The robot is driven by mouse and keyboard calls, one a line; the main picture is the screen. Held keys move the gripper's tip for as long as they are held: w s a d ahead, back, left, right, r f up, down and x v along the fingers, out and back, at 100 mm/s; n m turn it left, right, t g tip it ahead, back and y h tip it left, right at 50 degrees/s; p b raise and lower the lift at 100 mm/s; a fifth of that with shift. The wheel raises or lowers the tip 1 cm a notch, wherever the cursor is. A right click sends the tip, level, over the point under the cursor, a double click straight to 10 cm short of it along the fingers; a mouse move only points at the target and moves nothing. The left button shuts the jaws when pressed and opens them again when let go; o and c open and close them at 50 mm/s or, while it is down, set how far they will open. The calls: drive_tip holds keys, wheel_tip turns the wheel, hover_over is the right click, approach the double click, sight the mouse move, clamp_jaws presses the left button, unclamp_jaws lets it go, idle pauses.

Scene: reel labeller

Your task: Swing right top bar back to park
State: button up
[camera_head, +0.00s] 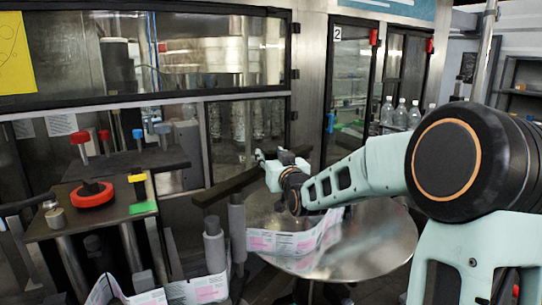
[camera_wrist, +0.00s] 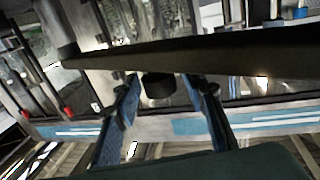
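The right top bar (camera_head: 228,187) is a long dark bar. In the head view it slants from above the grey-capped post up to my gripper (camera_head: 264,160) at its far end. In the wrist view the bar (camera_wrist: 220,50) crosses the upper part of the picture. My gripper (camera_wrist: 168,90) has two blue fingers, spread apart. A short dark round stub (camera_wrist: 158,87) shows under the bar between the fingertips. No finger clearly touches it, and the depth between them is hard to judge. The fingertips are small and partly hidden in the head view.
A round metal table (camera_head: 375,245) stands below my arm, with a label strip (camera_head: 290,242) curving over it. A grey-capped post (camera_head: 213,245) stands under the bar's near end. A plate with a red ring (camera_head: 92,194) is at left. Glazed cabinet doors (camera_head: 245,120) stand behind.

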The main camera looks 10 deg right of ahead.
clamp_jaws()
drive_tip(key=shift+w+a+b, duration=0.1)
drive_tip(key=shift+a+b, duration=0.1)
drive_tip(key=shift+b, duration=0.1)
